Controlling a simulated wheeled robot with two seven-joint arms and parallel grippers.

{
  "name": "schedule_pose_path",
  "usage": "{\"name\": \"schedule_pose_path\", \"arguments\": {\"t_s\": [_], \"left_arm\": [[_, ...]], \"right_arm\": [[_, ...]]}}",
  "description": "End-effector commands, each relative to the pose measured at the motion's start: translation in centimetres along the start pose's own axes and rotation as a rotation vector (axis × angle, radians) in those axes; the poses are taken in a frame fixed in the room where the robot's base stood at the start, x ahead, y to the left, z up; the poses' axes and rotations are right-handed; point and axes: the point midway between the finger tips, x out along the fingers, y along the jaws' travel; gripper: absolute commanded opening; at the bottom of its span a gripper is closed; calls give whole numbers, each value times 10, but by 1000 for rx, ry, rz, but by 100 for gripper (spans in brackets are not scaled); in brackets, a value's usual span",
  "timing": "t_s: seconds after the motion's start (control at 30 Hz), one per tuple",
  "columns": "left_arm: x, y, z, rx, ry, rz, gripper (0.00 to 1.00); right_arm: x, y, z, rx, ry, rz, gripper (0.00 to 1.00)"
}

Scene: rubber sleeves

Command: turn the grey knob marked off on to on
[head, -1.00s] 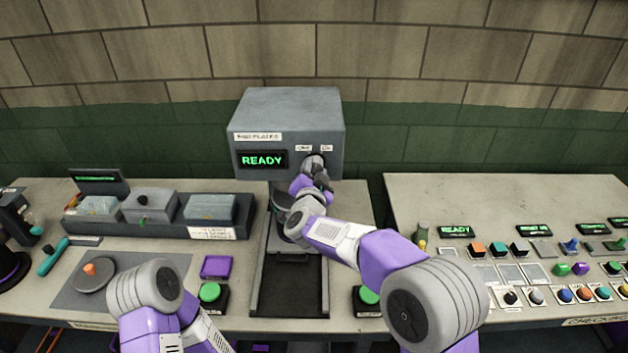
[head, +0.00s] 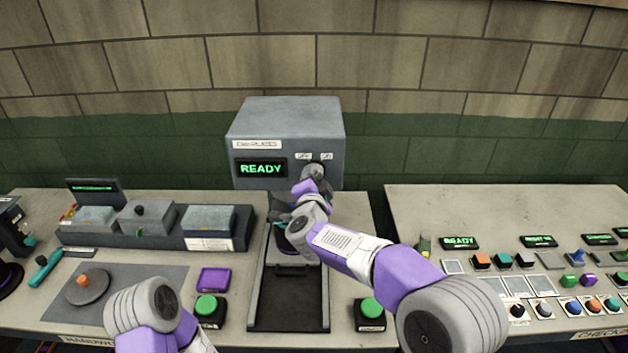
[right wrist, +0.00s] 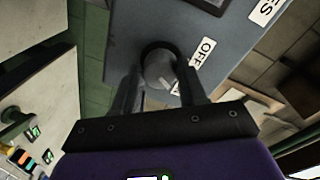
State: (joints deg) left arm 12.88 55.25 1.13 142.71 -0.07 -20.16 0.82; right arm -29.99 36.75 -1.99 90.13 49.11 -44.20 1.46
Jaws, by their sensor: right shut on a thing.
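The grey knob (right wrist: 160,68) is on the front face of a grey machine box (head: 285,118), below the small OFF and ON labels. In the head view the knob (head: 315,170) is partly hidden by my right arm. My right gripper (right wrist: 160,80) is shut on the knob, one finger on each side of it in the right wrist view. The OFF label (right wrist: 203,52) shows beside the knob there; the ON label is mostly hidden by a finger. A green READY display (head: 261,168) is lit on the box. My left arm shows at the lower left; its gripper is out of view.
A dark tray (head: 289,312) lies below the machine, with green buttons (head: 206,306) on both sides. The left bench holds a row of grey boxes (head: 146,217) and a round disc (head: 87,288). The right bench (head: 480,205) carries many small coloured buttons and is clear at the back.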

Motion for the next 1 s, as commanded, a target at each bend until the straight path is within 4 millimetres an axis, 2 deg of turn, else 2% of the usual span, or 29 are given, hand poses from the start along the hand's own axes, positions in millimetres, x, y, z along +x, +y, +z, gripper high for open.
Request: {"name": "schedule_pose_path", "arguments": {"t_s": [0.1, 0.13, 0.27, 0.3, 0.67, 1.0], "left_arm": [[0, 0, 0, 0, 0, 0, 43], [0, 0, 0, 0, 0, 0, 43], [0, 0, 0, 0, 0, 0, 43], [0, 0, 0, 0, 0, 0, 43], [1, 0, 0, 0, 0, 0, 43], [4, -2, 0, 0, 0, 0, 43]], "right_arm": [[0, 0, -1, 4, 2, 0, 11], [0, 0, -1, 4, 2, 0, 45], [0, 0, -1, 2, 2, 0, 65], [0, 0, 0, 2, 1, 0, 67], [-6, 0, 0, 0, 0, 0, 67], [-56, -1, 0, 1, -1, -3, 67]]}}
